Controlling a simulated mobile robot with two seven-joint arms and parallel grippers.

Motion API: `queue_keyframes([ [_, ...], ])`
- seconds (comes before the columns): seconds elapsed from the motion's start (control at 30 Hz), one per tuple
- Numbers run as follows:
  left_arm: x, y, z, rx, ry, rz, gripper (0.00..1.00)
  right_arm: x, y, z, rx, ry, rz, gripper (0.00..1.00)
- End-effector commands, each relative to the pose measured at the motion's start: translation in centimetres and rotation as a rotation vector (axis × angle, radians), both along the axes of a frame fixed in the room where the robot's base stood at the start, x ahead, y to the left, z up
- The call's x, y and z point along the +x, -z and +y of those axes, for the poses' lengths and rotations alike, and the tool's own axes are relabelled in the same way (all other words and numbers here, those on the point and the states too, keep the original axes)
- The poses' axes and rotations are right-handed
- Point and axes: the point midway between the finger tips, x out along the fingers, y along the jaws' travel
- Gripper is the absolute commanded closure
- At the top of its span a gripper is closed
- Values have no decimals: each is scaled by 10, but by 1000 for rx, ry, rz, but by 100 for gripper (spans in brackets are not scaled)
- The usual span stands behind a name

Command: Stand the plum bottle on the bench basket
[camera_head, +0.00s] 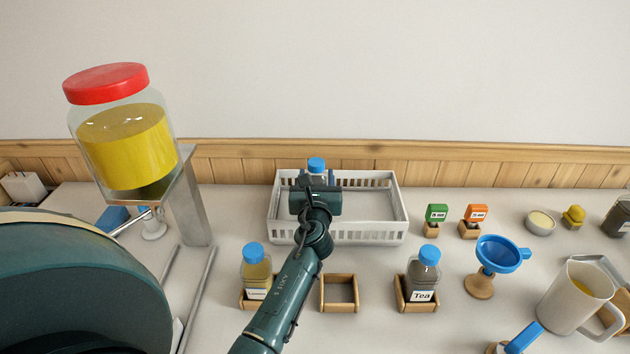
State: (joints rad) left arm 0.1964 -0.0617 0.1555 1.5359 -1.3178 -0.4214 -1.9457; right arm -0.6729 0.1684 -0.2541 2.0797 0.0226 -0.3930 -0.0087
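A blue-capped bottle (316,165) shows just beyond my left gripper (317,180), at the back left of the white bench basket (385,236). Its label and lower body are hidden by the gripper, so I cannot read whether it is the plum bottle. The fingers appear on either side of the bottle, but whether they grip it is unclear. I cannot tell whether the bottle stands on the basket floor or hangs above it. The rest of the basket looks empty. My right gripper is not in view.
A yellow-filled bottle (256,268) and a Tea bottle (423,271) stand in wooden holders, with an empty holder (339,293) between them. A red-lidded jar (125,140) stands raised at left. A blue funnel (498,254) and a pitcher (572,295) are at right.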

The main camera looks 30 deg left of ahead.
Motion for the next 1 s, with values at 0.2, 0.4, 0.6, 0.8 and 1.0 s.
queue_keyframes([
  [0.2,0,4,0,1,1,-3,84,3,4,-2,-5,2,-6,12],
  [0.4,0,10,0,1,1,-2,84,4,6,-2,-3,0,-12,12],
  [0.6,0,13,0,-2,0,3,46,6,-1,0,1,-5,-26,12],
  [0.8,0,15,0,-3,0,5,29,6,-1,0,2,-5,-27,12],
  [1.0,-1,16,0,-3,0,7,28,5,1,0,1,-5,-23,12],
])
